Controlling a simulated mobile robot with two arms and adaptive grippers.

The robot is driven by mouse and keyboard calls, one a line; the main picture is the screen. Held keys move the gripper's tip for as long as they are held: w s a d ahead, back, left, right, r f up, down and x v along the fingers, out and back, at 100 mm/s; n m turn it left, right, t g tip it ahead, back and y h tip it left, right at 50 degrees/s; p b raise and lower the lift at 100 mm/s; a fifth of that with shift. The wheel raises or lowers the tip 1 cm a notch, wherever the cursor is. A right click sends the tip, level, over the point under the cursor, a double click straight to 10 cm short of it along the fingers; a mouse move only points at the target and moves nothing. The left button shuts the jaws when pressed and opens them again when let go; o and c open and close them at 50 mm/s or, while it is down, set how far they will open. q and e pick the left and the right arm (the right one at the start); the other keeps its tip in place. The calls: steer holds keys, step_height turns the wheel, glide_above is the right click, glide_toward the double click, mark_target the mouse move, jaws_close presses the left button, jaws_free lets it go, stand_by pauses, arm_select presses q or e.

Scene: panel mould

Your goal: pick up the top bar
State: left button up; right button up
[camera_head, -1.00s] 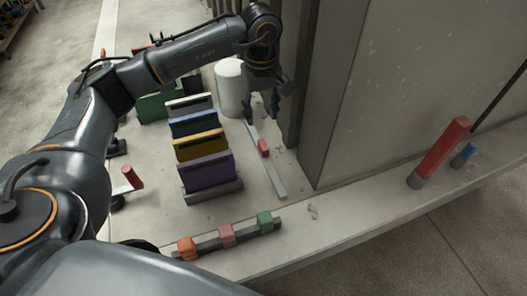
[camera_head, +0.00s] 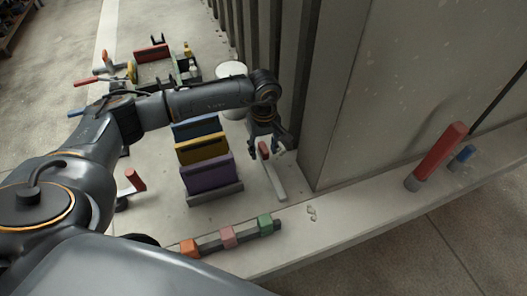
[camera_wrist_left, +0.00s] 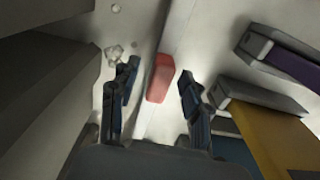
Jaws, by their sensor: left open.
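The top bar (camera_head: 276,182) is a long pale grey bar with a red grip block (camera_head: 264,150). It lies on the bench close to the grey wall. My left gripper (camera_head: 267,152) points down over the bar at the red grip. In the left wrist view, the red grip (camera_wrist_left: 160,78) shows between the two parted fingers (camera_wrist_left: 157,80), with a gap on each side. The gripper is open and holds nothing. The far part of the bar is hidden behind my gripper and arm. My right gripper is not in view.
A rack (camera_head: 215,194) with purple, yellow and blue panels stands left of the bar. A white cylinder (camera_head: 231,70) stands behind my forearm. A grey rail (camera_head: 210,246) with orange, pink and green blocks lies in front. The wall (camera_head: 365,90) rises close on the right.

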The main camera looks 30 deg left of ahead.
arm_select(q)
steer(key=shift+w+f, duration=0.1)
steer(key=shift+f, duration=0.85)
steer(key=shift+c, duration=0.4)
jaws_close()
steer(key=shift+r, duration=0.1)
